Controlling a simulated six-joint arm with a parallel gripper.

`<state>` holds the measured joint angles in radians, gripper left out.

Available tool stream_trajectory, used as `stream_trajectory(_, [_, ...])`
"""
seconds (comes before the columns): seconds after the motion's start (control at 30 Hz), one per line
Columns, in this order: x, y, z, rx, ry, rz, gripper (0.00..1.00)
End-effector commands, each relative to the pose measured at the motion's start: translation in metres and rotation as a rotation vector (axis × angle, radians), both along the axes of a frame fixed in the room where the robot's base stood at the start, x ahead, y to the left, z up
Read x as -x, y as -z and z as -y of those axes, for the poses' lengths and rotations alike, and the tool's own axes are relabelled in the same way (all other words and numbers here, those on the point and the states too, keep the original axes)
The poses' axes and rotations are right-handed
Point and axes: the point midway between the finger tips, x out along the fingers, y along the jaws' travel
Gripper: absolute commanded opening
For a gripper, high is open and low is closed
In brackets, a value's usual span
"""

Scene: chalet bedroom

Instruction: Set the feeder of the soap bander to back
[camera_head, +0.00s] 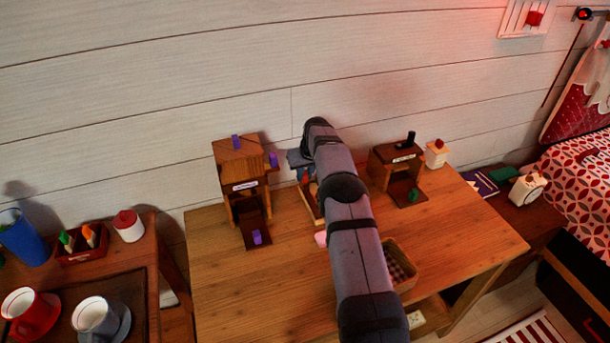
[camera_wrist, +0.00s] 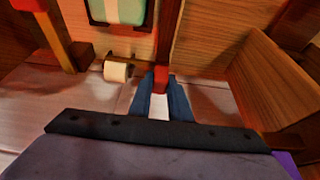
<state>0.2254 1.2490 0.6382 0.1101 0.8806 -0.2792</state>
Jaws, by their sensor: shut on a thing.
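The machine at my gripper, which I take for the soap bander (camera_head: 309,202), is a wooden device on the table, mostly hidden behind my arm. In the wrist view it shows a pale green block (camera_wrist: 118,10), a white roll (camera_wrist: 117,71) and a dark red upright bar (camera_wrist: 170,35) with a red end piece (camera_wrist: 161,80). My gripper (camera_wrist: 160,100) has its blue fingers on either side of this red end piece, shut on it. A white patch shows between the fingers. In the head view my gripper (camera_head: 303,174) is low at the machine. Feeder position markings cannot be read.
A wooden machine with purple parts (camera_head: 239,163) stands close on the left. Another with a black knob (camera_head: 396,154) stands right. A basket (camera_head: 402,262) lies right of my arm. The front left of the table (camera_head: 235,300) is clear. A tray with cups (camera_head: 133,290) is further left.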

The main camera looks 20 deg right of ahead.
Motion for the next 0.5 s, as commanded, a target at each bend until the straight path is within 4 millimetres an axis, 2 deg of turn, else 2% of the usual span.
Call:
stream_trajectory(0.07, [-0.0038, -0.0039, -0.0003, 0.002, 0.001, 0.015, 0.00])
stream_trajectory(0.1, [-0.0040, -0.0041, -0.0002, 0.002, 0.001, 0.016, 0.24])
stream_trajectory(0.17, [-0.0039, -0.0042, -0.0003, 0.002, 0.000, 0.015, 0.36])
stream_trajectory(0.5, [-0.0020, -0.0032, -0.0001, 0.001, 0.000, 0.009, 0.36])
